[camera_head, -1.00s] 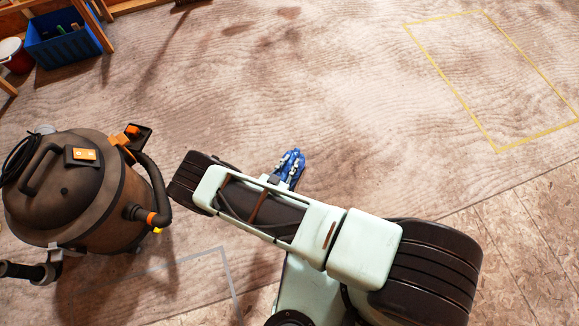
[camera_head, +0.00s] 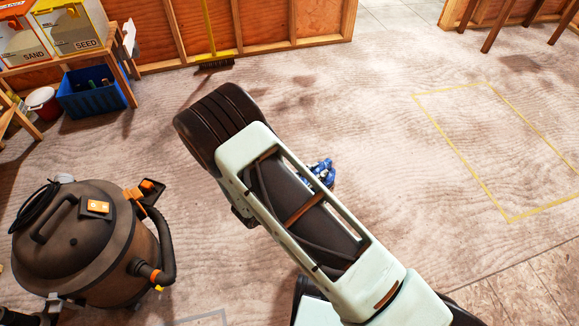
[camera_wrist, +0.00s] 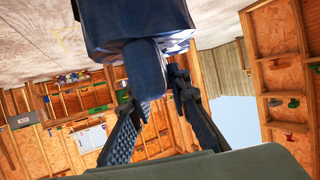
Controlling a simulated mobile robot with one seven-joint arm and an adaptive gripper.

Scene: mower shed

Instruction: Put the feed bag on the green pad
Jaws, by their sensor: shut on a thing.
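My gripper (camera_wrist: 164,148) shows in the wrist view with its two dark, ribbed fingers reaching down to a dull olive-green thing (camera_wrist: 215,166) at the bottom edge. This thing lies at the fingertips and seems to be the feed bag; only part of it shows. In the head view a blue part of my gripper (camera_head: 321,172) shows beyond my arm, which hides the fingers and whatever they hold. No green pad can be made out in either current view.
A brown vacuum (camera_head: 75,245) with a hose stands at the left. A blue crate (camera_head: 92,95), a red bucket (camera_head: 42,102) and a bench with SAND and SEED boxes (camera_head: 72,27) are at the back left. A yellow floor outline (camera_head: 462,165) marks empty floor at the right.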

